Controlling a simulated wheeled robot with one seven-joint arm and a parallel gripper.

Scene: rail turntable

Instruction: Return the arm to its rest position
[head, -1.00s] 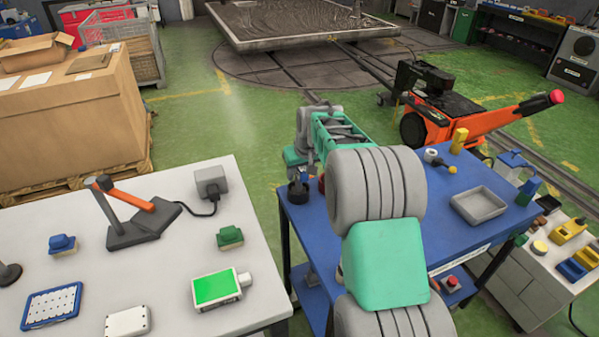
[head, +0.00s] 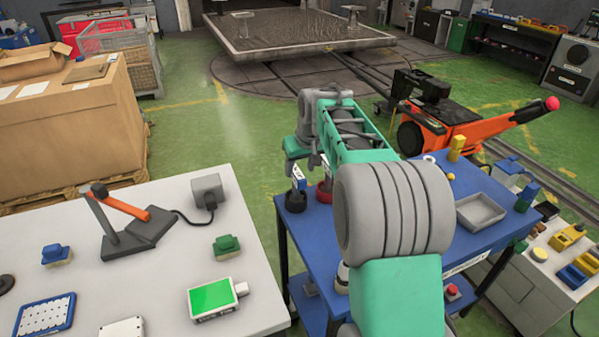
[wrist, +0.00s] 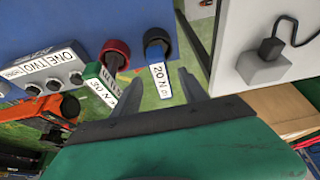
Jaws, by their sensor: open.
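Below that end stand a black-based tool (head: 296,200) and a red-based tool (head: 325,192). The wrist view also shows the black-ended tool (wrist: 157,50), its label reading 20 N m, the red-ended tool (wrist: 115,50) and a green tool marked 30 N (wrist: 98,85).
A white table (head: 160,270) at left holds a green-screened device (head: 213,298) and a grey stand with an orange arm (head: 125,205). A grey tray (head: 480,212) lies on the blue table. An orange machine (head: 455,130) stands behind. Green floor lies open between the tables and the turntable (head: 300,42).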

